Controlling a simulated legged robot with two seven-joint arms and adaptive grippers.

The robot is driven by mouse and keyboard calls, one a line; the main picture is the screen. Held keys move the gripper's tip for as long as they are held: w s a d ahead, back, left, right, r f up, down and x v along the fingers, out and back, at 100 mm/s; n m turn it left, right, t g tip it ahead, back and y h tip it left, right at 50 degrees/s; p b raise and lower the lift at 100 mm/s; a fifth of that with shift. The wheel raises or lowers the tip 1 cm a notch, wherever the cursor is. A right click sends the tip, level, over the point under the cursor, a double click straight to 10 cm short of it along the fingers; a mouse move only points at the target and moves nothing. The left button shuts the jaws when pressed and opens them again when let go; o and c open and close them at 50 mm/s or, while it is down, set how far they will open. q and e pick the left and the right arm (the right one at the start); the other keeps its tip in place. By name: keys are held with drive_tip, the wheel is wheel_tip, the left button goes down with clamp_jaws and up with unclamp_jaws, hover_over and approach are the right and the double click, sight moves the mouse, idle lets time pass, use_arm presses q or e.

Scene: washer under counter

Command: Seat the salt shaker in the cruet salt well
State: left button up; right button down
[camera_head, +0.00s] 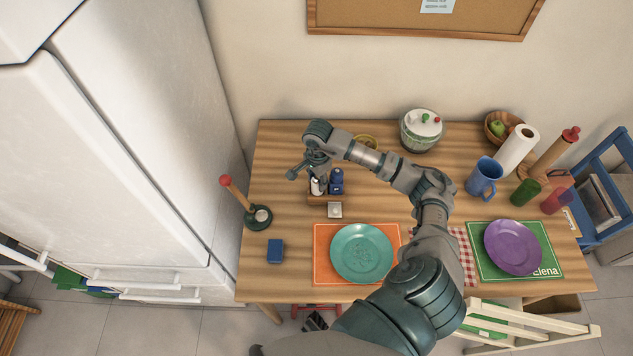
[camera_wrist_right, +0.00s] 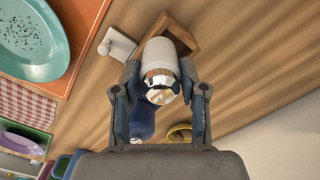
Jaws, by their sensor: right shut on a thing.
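The salt shaker (camera_wrist_right: 158,65) is white with a shiny metal cap. In the wrist view it is between the two fingers of my right gripper (camera_wrist_right: 160,105), which is shut on it. In the head view the white shaker (camera_head: 316,187) shows below my right gripper (camera_head: 317,173), over the left part of the wooden cruet (camera_head: 317,201). The cruet's frame also shows in the wrist view (camera_wrist_right: 183,35), partly hidden behind the shaker. I cannot tell whether the shaker's base is inside the well. A dark blue shaker (camera_head: 337,182) stands beside it, on the right. My left gripper is not in view.
A teal plate (camera_head: 361,252) on an orange mat is nearer the front edge. A stand with a red-tipped wooden handle (camera_head: 240,199) is at the left, with a blue block (camera_head: 275,251) in front.

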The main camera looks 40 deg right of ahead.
sight(317, 182)
drive_tip(key=shift+w+d+f, duration=0.15)
drive_tip(key=shift+w+d, duration=0.35)
drive_tip(key=shift+w, duration=0.15)
wheel_tip(317, 182, down, 3)
drive_tip(key=shift+f, duration=0.25)
drive_tip(key=c, duration=1)
unclamp_jaws()
drive_tip(key=o, duration=0.4)
drive_tip(key=shift+c, duration=0.2)
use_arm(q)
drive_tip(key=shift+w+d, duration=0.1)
